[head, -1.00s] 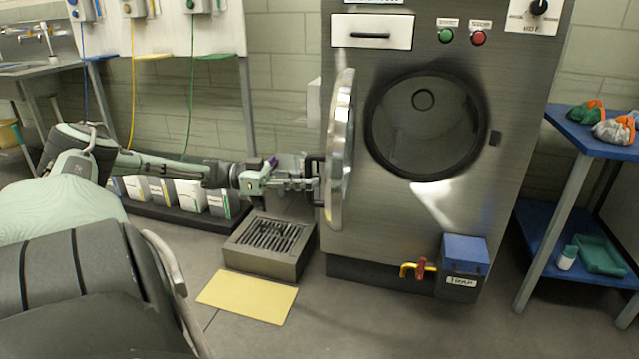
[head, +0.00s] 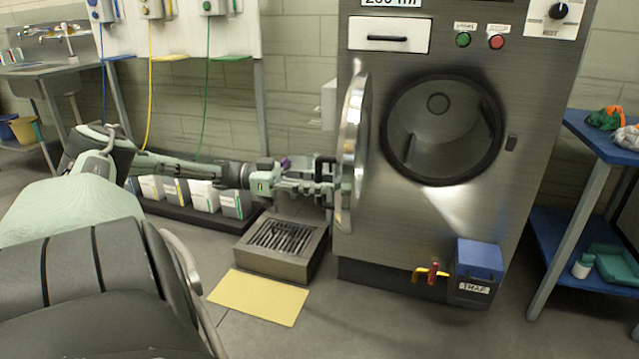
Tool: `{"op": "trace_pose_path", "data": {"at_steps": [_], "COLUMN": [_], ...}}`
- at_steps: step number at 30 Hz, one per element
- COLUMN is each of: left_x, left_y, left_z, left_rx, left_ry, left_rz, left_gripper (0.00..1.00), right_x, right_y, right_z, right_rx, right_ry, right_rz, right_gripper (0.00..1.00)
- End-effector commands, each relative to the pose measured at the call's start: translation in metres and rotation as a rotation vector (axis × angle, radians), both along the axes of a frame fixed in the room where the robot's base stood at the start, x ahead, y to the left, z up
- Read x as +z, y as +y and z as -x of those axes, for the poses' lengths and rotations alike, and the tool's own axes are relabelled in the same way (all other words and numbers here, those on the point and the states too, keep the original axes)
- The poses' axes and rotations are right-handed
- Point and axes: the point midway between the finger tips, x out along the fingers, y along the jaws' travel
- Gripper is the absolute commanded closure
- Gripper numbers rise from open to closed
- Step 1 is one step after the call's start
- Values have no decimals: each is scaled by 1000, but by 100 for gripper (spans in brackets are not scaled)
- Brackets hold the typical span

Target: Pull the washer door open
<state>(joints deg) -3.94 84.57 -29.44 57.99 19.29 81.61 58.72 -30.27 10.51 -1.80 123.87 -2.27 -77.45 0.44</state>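The washer (head: 440,225) is a tall steel machine with a dark round opening (head: 440,130). Its round metal door (head: 351,150) stands swung out to the left of the opening and shows nearly edge-on. The drum inside is in plain view. My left arm reaches in low from the left, and my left gripper (head: 326,182) is at the outer face of the door, near mid-height. The fingertips are small and partly against dark parts there, so I cannot tell whether they are closed on a handle. My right gripper is not in view.
A steel grated box (head: 282,245) and a yellow mat (head: 258,297) lie on the floor below my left arm. A blue-topped trap box (head: 475,270) and a red-handled valve (head: 432,273) sit at the washer's base. A blue table (head: 600,140) stands on the right.

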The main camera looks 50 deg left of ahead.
Motion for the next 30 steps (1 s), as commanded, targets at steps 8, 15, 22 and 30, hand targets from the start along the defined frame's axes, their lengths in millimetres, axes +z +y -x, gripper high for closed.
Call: {"op": "trace_pose_path", "data": {"at_steps": [8, 15, 22, 30], "left_x": [-1, -1, 1, 0], "left_y": [15, 52, 78, 86], "left_z": [13, 50, 76, 84], "left_rx": [3, 5, 3, 0], "left_ry": [3, 0, -5, 0], "left_rz": [-3, -1, -1, 0], "left_gripper": [64, 64, 64, 64], "right_x": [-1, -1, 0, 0], "right_y": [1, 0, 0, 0], "right_z": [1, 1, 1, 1], "right_rx": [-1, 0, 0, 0], "right_ry": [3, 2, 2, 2], "right_rz": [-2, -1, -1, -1], "right_gripper": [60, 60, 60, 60]}}
